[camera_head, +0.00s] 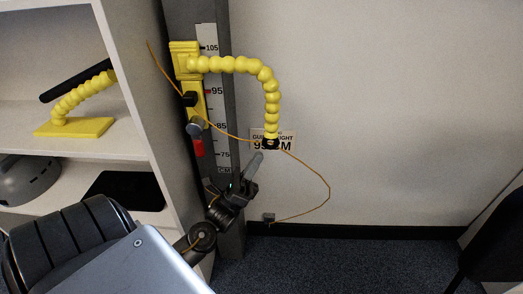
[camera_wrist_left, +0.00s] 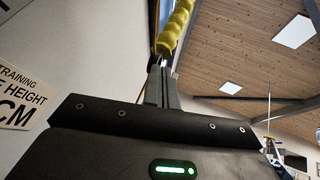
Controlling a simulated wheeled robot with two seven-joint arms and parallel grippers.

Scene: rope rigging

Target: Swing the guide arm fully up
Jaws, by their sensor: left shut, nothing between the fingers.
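The yellow beaded guide arm (camera_head: 262,72) runs right from its yellow bracket (camera_head: 185,62) on the grey post, then bends down to a black end piece (camera_head: 270,143). A thin orange rope (camera_head: 327,186) passes by this end piece. My left gripper (camera_head: 256,160) is shut and empty, its fingers pointing up just below the end piece; I cannot tell whether they touch. In the left wrist view the shut fingers (camera_wrist_left: 158,82) stand below the yellow beads (camera_wrist_left: 172,32), which rise past their tips. My right gripper is not in view.
The post has a height scale (camera_head: 210,70), and a black knob (camera_head: 190,99) and red piece (camera_head: 198,148) are beside it. A sign (camera_head: 287,137) is on the wall, partly covered. A white shelf (camera_head: 120,60) holds another yellow beaded arm (camera_head: 78,118). The right wall is bare.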

